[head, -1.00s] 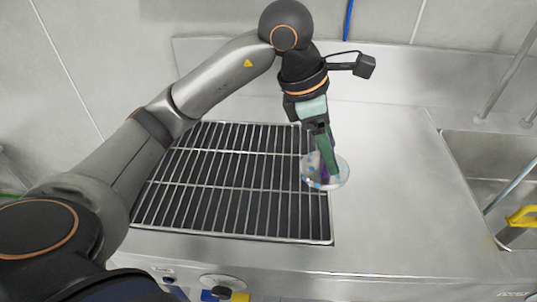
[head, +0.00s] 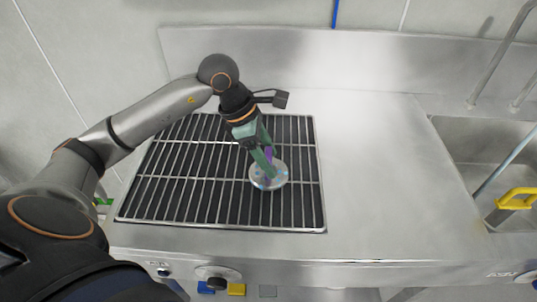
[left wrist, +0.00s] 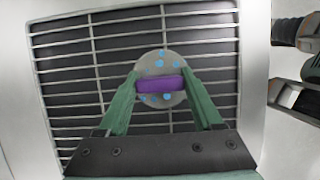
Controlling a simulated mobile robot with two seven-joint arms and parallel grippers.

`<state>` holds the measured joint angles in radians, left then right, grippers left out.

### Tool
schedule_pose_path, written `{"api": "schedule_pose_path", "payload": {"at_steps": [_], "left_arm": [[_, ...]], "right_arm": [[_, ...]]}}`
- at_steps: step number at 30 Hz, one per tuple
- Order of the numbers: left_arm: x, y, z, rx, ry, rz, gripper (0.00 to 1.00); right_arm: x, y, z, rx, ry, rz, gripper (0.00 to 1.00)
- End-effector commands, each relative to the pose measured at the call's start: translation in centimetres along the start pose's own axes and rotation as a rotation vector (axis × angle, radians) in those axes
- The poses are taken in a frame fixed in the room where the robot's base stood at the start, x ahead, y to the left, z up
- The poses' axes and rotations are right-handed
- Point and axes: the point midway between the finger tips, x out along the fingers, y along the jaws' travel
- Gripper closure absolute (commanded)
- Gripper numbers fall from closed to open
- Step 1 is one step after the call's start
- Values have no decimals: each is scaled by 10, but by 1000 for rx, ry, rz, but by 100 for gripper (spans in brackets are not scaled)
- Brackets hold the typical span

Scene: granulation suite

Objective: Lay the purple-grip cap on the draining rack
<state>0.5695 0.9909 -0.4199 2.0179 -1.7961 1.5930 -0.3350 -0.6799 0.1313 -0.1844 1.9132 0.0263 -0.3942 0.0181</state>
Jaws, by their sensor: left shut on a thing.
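The purple-grip cap (head: 277,181) is a round, pale, see-through disc with blue spots and a purple grip bar standing on it. My left gripper (head: 268,167) has green fingers and is shut on the purple grip from above. In the left wrist view the cap (left wrist: 171,64) shows with the purple grip between the fingertips (left wrist: 161,84). The draining rack (head: 190,185) is a dark recess with metal bars, and the cap is over its right half. I cannot tell whether the cap touches the bars.
The rack is otherwise empty. Bare steel counter (head: 375,180) lies to its right, and a sink (head: 470,150) with a yellow-handled thing (head: 517,198) is at the far right. A steel backsplash (head: 300,55) rises behind.

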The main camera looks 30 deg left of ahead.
Motion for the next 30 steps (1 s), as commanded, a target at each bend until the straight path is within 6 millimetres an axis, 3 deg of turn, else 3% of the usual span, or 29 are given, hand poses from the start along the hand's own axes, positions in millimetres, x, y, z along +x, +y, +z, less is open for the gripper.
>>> {"api": "schedule_pose_path", "payload": {"at_steps": [10,11,18,30], "left_arm": [[4,0,-1,1,-2,2,100],[3,0,-1,0,0,1,31],[2,0,-1,0,0,1,4],[-8,1,0,0,-1,5,3]], "right_arm": [[3,0,2,0,1,0,8],[2,0,1,0,1,0,8],[2,0,0,0,1,-1,8],[0,0,-3,-1,5,-1,8]]}}
